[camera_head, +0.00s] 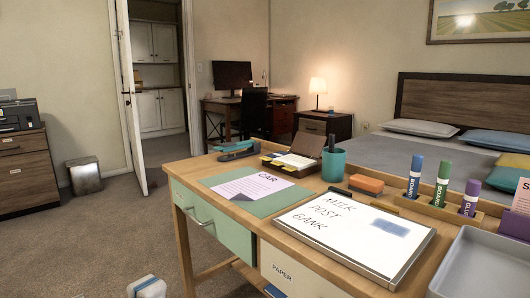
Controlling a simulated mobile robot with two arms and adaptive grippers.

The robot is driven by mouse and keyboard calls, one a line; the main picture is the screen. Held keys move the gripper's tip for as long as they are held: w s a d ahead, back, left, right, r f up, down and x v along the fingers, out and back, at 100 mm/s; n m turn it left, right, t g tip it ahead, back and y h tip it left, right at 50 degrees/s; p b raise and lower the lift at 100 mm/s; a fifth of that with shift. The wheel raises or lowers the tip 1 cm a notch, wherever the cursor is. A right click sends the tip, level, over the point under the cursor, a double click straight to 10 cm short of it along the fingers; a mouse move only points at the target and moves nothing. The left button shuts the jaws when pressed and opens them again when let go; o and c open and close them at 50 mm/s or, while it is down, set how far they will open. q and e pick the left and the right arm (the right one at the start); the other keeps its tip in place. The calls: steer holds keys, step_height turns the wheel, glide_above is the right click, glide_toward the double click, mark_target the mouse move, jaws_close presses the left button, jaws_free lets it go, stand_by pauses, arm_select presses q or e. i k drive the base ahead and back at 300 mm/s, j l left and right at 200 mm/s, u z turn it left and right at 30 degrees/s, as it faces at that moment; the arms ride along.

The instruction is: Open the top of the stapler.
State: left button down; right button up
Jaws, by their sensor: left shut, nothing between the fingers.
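My right gripper is not in view.
The desk holds a green blotter (254,207) with a CAR sheet, a teal cup (333,165), an orange eraser (366,184), a whiteboard (350,230), a marker holder (436,210) and a grey tray (487,265). Open carpet lies left of the desk.

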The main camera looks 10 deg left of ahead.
mark_target(230, 147)
steer(key=i+j+z, duration=0.1)
steer(key=j+z, duration=0.25)
steer(key=j, duration=0.15)
steer(key=j+z, duration=0.75)
steer(key=j, duration=0.25)
